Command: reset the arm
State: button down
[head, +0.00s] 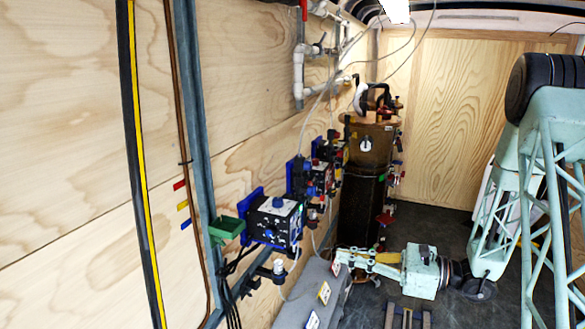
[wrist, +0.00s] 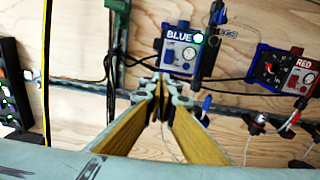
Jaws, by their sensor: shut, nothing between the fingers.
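My gripper (head: 341,258) is at the end of my pale green arm, which reaches in from the right in the head view. It points left toward the plywood wall, above a grey box (head: 290,308). In the wrist view my gripper (wrist: 160,84) has its yellow fingers converging, with the tips together and nothing between them. Behind the tips is a blue-framed box labelled BLUE (wrist: 178,54) with a lit green light. It looks apart from the fingers, though the exact gap cannot be told.
A box labelled RED (wrist: 285,72) is to the right of the BLUE box. Wall-mounted boxes (head: 273,218), a green holder (head: 226,229), cables and pipes (head: 298,75) line the left wall. A dark column (head: 361,205) stands behind my gripper. Dark floor (head: 440,228) lies open at the back.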

jog(key=s+a+r+n+g+h, duration=0.25)
jog(key=s+r+n, duration=0.25)
jog(key=s, duration=0.4)
jog(key=s+a+r+n+g+h, duration=0.25)
jog(key=s+r+n+g, duration=0.2)
jog(key=s, duration=0.45)
jog(key=s+a+r+n+g+h, duration=0.2)
jog(key=s+a+r+n, duration=0.25)
jog(key=s, duration=0.55)
jog(key=s+d+r+n+t+h, duration=0.3)
jog(key=s+d+r+n+h, duration=0.1)
jog(key=s+d, duration=0.2)
jog(key=s+d+r+n+t+h, duration=0.3)
jog(key=s+d+r+n+h, duration=0.1)
jog(key=s+d, duration=0.3)
jog(key=shift+d+h, duration=0.5)
jog(key=shift+h, duration=0.2)
dwell(1.1)
